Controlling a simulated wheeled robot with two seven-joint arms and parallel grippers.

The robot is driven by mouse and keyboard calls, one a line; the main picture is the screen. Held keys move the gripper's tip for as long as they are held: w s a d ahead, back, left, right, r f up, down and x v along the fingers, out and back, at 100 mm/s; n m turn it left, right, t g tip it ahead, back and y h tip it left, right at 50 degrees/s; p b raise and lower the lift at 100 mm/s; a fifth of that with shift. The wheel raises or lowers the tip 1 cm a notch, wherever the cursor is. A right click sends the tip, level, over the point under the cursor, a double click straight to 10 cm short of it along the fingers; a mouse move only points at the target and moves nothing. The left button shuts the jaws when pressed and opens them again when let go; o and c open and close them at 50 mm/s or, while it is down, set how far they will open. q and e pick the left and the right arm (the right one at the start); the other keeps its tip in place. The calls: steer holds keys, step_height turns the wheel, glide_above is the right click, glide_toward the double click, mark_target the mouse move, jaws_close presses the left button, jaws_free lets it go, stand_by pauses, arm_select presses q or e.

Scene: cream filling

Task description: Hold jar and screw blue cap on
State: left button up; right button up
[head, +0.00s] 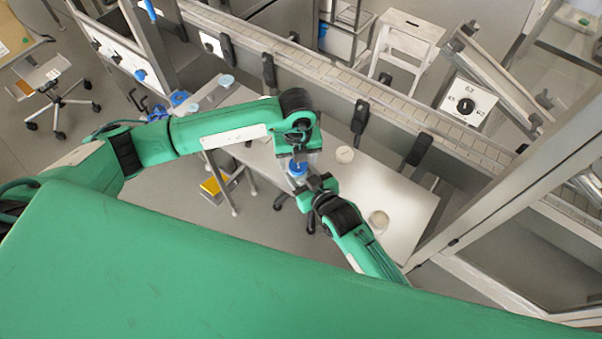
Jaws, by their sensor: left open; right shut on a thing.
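The jar (300,179) is a small pale vessel with a blue cap (297,168) at its top, in the middle of the head view. My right gripper (309,186) is shut on the jar and holds it above the near edge of the table. My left gripper (298,159) is directly above the blue cap, open, with its fingers close around or just over it. Whether the fingers touch the cap, and how the cap sits on the jar, cannot be told at this size.
The white table (385,185) carries two pale round containers, one near the middle (344,154) and one at the right (379,221). Light-blue items (226,80) and blue caps (179,98) lie at its left end. A conveyor (350,84) runs behind it.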

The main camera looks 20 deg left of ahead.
arm_select(q)
steer(key=n, duration=0.5)
steer(key=shift+n, duration=0.3)
steer(key=c, duration=1.3)
steer(key=shift+o, duration=0.2)
steer(key=m, duration=0.4)
steer(key=shift+m, duration=0.9)
